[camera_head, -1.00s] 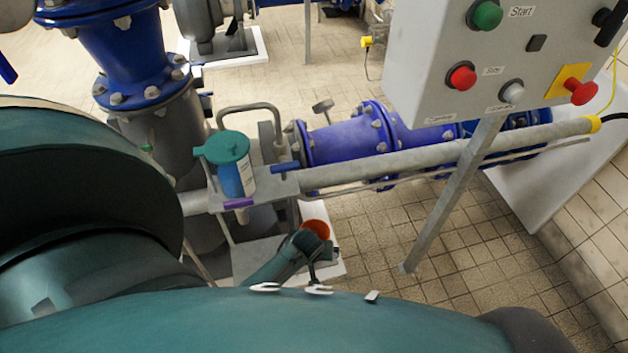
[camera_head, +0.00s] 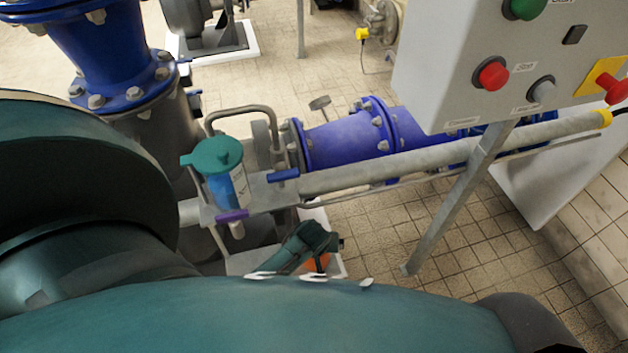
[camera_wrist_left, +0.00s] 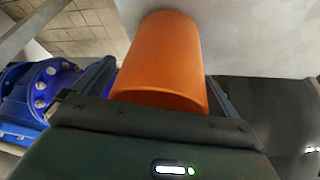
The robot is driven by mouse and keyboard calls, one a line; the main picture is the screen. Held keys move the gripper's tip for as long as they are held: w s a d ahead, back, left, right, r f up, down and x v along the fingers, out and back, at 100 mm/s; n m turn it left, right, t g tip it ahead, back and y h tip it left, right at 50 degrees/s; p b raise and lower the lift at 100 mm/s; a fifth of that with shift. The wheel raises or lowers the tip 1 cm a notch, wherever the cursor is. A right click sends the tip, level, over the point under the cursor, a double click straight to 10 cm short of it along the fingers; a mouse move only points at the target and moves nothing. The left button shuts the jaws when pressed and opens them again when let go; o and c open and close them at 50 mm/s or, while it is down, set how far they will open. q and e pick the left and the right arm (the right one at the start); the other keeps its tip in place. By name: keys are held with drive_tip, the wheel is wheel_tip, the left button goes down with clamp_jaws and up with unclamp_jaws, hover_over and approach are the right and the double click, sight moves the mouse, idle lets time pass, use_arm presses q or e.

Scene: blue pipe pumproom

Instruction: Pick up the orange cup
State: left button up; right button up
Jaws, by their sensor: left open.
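The orange cup (camera_head: 318,263) shows low in the middle of the head view, against a pale slab on the floor. My left gripper (camera_head: 320,247) is over it and hides most of it. In the left wrist view the cup (camera_wrist_left: 160,55) fills the space between the two dark fingers of my left gripper (camera_wrist_left: 160,75). The fingers are open, one on each side of the cup. I cannot tell whether they touch it. My right gripper is not in view.
A grey pipe (camera_head: 400,169) and blue flanged piping (camera_head: 345,140) run behind the gripper. A teal-lidded container (camera_head: 220,165) stands on a metal bracket at left. A grey control box (camera_head: 450,60) on a slanted post (camera_head: 455,200) stands at right. Tiled floor (camera_head: 375,235) is clear between.

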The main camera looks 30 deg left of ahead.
use_arm(q)
drive_tip(key=shift+r, duration=0.1)
drive_tip(key=c, duration=1.1)
